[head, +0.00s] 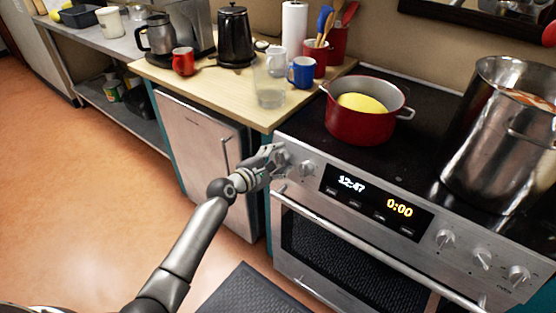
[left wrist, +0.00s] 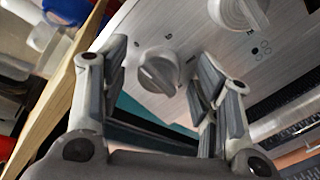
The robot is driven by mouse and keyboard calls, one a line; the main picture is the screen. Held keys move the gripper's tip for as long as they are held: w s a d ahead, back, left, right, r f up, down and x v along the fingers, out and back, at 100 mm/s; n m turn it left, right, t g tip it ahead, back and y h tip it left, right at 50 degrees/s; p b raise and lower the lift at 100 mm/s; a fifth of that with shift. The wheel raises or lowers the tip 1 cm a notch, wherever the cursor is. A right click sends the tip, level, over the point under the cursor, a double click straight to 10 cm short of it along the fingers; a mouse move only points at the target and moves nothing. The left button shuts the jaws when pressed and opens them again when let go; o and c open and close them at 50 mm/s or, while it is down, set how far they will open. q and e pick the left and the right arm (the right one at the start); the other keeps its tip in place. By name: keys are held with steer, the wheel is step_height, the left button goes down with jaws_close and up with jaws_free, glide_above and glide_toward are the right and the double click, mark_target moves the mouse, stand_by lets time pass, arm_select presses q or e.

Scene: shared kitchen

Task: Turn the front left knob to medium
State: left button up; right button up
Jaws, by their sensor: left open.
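The stove (head: 318,208) has two knobs at the left end of its front panel. The leftmost knob (left wrist: 158,71) is a round metallic dial with a raised bar. It sits between the fingers of my left gripper (left wrist: 161,60) in the left wrist view, with gaps to both fingers visible. In the head view my left gripper (head: 275,157) is at the panel's left end and hides most of that knob. The second knob (head: 307,168) is just right of it and shows in the left wrist view (left wrist: 240,10). My right gripper is not in view.
A red pot (head: 360,122) with yellow contents stands on the cooktop. A large steel pot (head: 495,150) stands at the right. The oven handle (head: 345,240) runs below the panel. The wooden counter (head: 215,84) at the left holds mugs, a glass and a kettle.

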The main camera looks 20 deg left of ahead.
arm_select(q)
steer(key=c, duration=1)
